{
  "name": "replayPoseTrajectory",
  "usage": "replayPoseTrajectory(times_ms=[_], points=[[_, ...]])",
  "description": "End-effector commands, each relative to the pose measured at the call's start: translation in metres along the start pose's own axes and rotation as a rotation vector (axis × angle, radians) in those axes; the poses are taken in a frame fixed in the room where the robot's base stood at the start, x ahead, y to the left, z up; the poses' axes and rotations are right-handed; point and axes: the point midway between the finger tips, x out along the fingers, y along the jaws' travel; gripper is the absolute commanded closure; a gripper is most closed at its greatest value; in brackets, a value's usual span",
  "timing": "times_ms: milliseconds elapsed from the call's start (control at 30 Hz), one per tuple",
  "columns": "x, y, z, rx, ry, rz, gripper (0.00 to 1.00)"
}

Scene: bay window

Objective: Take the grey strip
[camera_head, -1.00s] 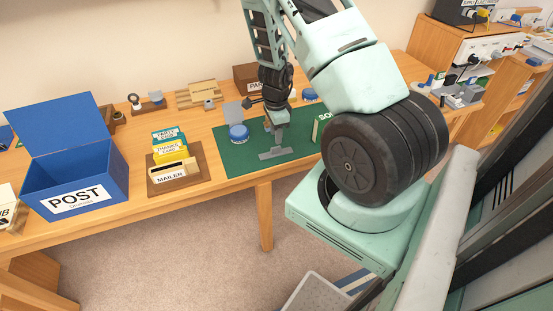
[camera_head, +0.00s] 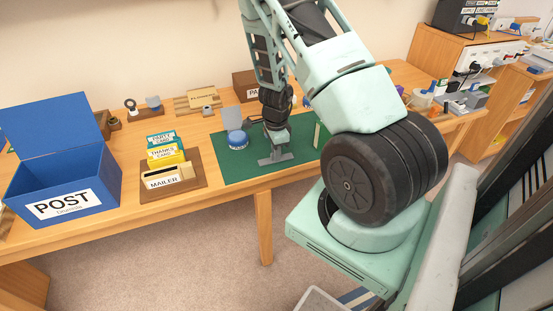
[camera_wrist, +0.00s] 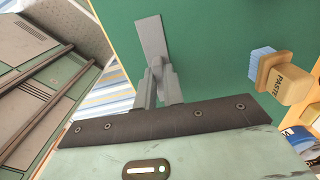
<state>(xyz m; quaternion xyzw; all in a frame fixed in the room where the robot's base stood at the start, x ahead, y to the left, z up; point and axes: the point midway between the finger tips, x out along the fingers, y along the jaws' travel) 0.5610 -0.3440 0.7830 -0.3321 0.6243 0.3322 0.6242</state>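The grey strip (camera_head: 275,159) lies on the green cutting mat (camera_head: 240,173) near its front edge. In the wrist view the strip (camera_wrist: 151,36) runs away from my fingertips across the green. My gripper (camera_head: 277,146) points down at the strip from above. In the wrist view the two grey fingers (camera_wrist: 160,72) are close together at the strip's near end, which they partly hide. I cannot tell whether they are closed on it.
A blue round container (camera_head: 237,139) stands left of my gripper. A brown tray (camera_head: 188,188) with cards and a blue POST box (camera_head: 95,180) stand further left.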

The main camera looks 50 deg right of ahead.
Motion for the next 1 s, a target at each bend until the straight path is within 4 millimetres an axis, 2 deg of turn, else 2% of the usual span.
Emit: replayPoseTrajectory(times_ms=[1000], points=[[-0.015,0.0,0.0,0.0,0.0,0.0,1.0]])
